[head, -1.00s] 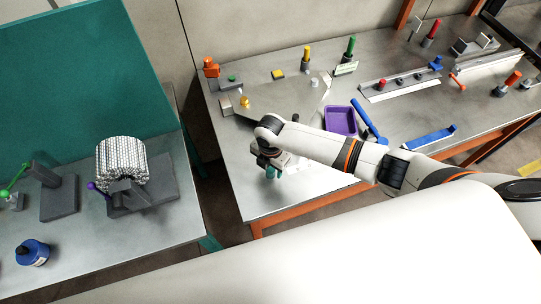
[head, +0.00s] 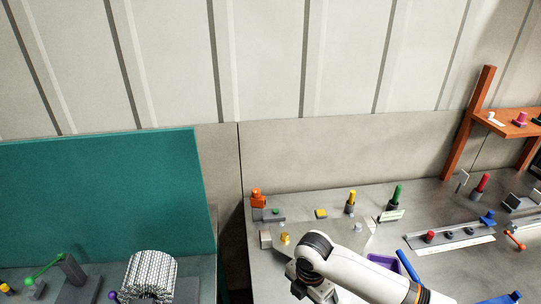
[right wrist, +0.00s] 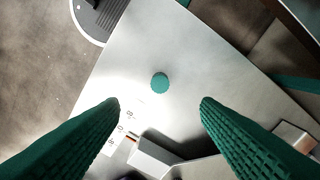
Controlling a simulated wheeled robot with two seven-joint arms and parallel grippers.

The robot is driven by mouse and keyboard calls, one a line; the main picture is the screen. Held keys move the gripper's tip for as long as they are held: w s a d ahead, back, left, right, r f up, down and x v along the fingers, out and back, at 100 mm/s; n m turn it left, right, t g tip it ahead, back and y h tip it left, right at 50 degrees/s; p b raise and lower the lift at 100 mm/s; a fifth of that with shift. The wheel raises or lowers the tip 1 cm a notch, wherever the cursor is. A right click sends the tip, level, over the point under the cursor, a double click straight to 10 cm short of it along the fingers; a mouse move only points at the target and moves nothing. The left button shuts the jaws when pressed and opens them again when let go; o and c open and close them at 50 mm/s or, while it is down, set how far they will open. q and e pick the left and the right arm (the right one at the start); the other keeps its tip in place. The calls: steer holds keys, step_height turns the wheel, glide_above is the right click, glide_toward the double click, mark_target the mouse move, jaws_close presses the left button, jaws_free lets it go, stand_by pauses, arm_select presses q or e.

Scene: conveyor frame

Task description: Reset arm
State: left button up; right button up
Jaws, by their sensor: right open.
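My right arm (head: 365,275) comes in from the lower right of the head view and bends at a white-and-black joint above the metal table. Its gripper is cut off by the bottom edge there. In the right wrist view my right gripper (right wrist: 160,104) has its two green ribbed fingers wide apart with nothing between them. A small teal disc (right wrist: 160,83) shows beyond the fingertips against the bright metal surface. I cannot tell whether it lies on the surface or is a mark. My left gripper is not in view.
A teal panel (head: 100,200) and a ribbed grey roll (head: 150,272) stand left. A gap separates the tables.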

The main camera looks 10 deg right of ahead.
steer(key=s+a+m+t+y, duration=0.25)
steer(key=s+a+m, duration=0.25)
steer(key=s+m, duration=0.4)
steer(key=s+d+r+m+t+h, duration=0.1)
steer(key=s+d+r+m+h, duration=0.1)
steer(key=s+d+m, duration=1.05)
step_height(320, 180, down, 30)
steer(key=f+m+g+b, duration=0.1)
steer(key=m+b, duration=0.1)
steer(key=b, duration=0.3)
steer(key=s+d+f+g+b, duration=0.1)
steer(key=s+d+f+b, duration=0.1)
steer(key=s+f, duration=1.4)
step_height(320, 180, down, 2)
steer(key=shift+d+f+n+b, duration=0.15)
steer(key=shift+d+n+b, duration=0.2)
steer(key=shift+b, duration=0.1)
steer(key=shift+s+g+h, duration=0.15)
steer(key=shift+g+h, duration=0.1)
steer(key=shift+c, duration=0.6)
